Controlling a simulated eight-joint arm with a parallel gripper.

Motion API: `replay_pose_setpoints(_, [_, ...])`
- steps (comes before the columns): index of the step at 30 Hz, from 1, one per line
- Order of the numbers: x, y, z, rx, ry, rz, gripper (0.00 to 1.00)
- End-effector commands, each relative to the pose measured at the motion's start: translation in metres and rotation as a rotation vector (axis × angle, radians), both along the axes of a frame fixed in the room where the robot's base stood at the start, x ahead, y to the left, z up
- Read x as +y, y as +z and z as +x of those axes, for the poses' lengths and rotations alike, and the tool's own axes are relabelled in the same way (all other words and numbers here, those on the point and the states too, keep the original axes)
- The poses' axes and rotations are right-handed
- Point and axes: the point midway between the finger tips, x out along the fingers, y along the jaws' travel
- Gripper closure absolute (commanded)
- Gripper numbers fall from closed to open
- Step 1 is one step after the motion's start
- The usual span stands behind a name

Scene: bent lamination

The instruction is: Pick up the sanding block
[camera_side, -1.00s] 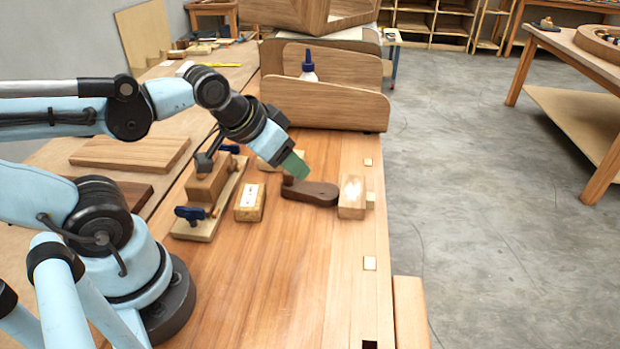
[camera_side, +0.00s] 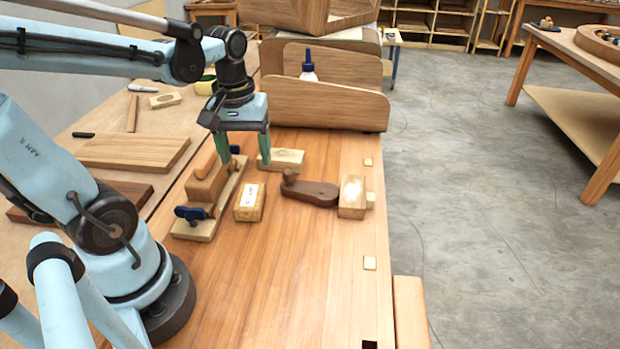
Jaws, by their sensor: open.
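Several small wooden blocks lie on the bench, and I cannot tell for certain which is the sanding block. One is a yellowish block with a marked pale top (camera_side: 249,203), in front of my gripper. Another is a pale flat block (camera_side: 284,159), just right of the gripper and partly behind its right finger. A third block with a whitish patch (camera_side: 352,197) sits against the end of a dark wooden piece with a knob (camera_side: 314,193).
A wooden fixture with blue-handled clamps (camera_side: 207,197) stands close left of the blocks. Bent wood panels (camera_side: 325,104) and a blue-capped bottle (camera_side: 308,66) stand behind. The front of the bench (camera_side: 290,280) is clear.

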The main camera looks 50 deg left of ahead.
Motion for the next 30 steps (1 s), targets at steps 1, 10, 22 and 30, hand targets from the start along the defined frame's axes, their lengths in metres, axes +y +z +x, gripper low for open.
replay_pose_setpoints(1, [0.003, -0.001, -0.001, 0.019, 0.031, -0.008, 0.28])
replay_pose_setpoints(10, [0.005, -0.027, -0.003, 0.037, 0.055, -0.014, 0.28])
replay_pose_setpoints(22, [0.005, -0.066, -0.003, 0.036, 0.052, -0.014, 0.28])
replay_pose_setpoints(30, [0.007, -0.076, -0.002, 0.036, 0.052, -0.014, 0.28])
